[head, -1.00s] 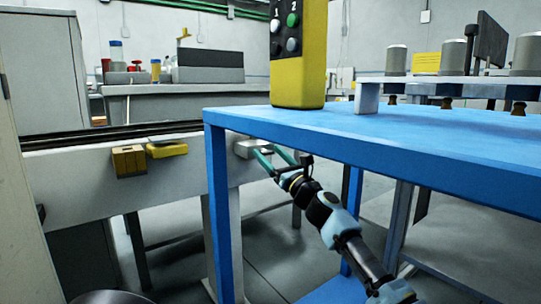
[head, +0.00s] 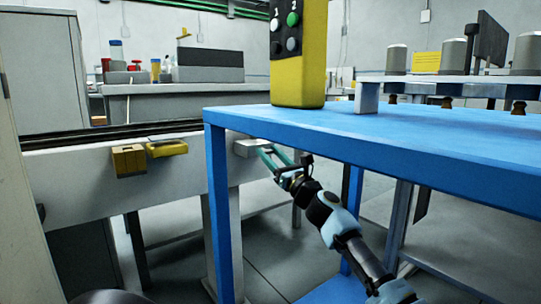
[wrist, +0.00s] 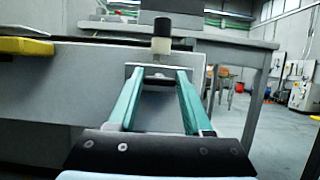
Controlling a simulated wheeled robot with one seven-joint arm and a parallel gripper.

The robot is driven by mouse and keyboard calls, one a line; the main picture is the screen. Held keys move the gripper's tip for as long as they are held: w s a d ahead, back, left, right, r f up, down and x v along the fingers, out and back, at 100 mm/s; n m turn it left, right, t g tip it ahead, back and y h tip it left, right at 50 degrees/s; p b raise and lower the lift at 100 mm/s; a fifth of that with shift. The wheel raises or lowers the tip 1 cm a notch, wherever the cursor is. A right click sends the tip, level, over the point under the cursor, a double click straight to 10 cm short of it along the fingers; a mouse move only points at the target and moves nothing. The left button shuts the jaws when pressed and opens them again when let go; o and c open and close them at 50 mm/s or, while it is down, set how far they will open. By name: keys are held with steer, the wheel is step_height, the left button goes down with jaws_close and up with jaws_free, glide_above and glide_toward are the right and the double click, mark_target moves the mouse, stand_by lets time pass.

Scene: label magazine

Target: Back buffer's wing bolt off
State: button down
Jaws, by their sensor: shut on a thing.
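My gripper (head: 262,150) reaches the grey block (head: 243,147) on the side of the pale conveyor beam, behind the blue table's leg. In the wrist view its two green fingers (wrist: 160,78) are shut on a small dark piece, which looks like the wing bolt (wrist: 158,83), at the front of a grey plate (wrist: 135,70). The bolt's ends are partly hidden by the fingers. A black post with a pale lower part, perhaps the buffer (wrist: 161,38), stands upright just above the plate.
A yellow block (head: 129,160) and a yellow piece (head: 167,149) sit on the beam (head: 75,180) to the left. The blue table (head: 400,135) overhangs my arm, with a yellow button box (head: 298,80) on top. Open floor lies below.

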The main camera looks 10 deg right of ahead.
steer(key=shift+n, duration=0.3)
steer(key=n+g+y+p, duration=0.1)
steer(key=n, duration=0.2)
steer(key=n+g+y, duration=0.1)
steer(key=n+y, duration=0.1)
steer(key=n, duration=0.2)
steer(key=shift+d+r+n+g+p, duration=0.1)
steer(key=shift+d+n+g+p, duration=0.05)
steer(key=shift+n+g+p, duration=0.2)
steer(key=n+g+p, duration=0.1)
steer(key=n, duration=0.1)
steer(key=n+g+y, duration=0.1)
steer(key=n, duration=0.2)
steer(key=shift+n+g+y+p, duration=0.25)
steer(key=shift+n+y+p, duration=0.05)
steer(key=shift+n+p, duration=0.1)
steer(key=n+g+p, duration=0.1)
steer(key=n, duration=0.2)
steer(key=n+g+p, duration=0.1)
steer(key=n, duration=0.2)
steer(key=shift+n+g+h+p, duration=0.7)
steer(key=shift+n+h+p, duration=0.1)
steer(key=shift+n, duration=1.35)
steer(key=shift+c, duration=1.6)
jaws_free()
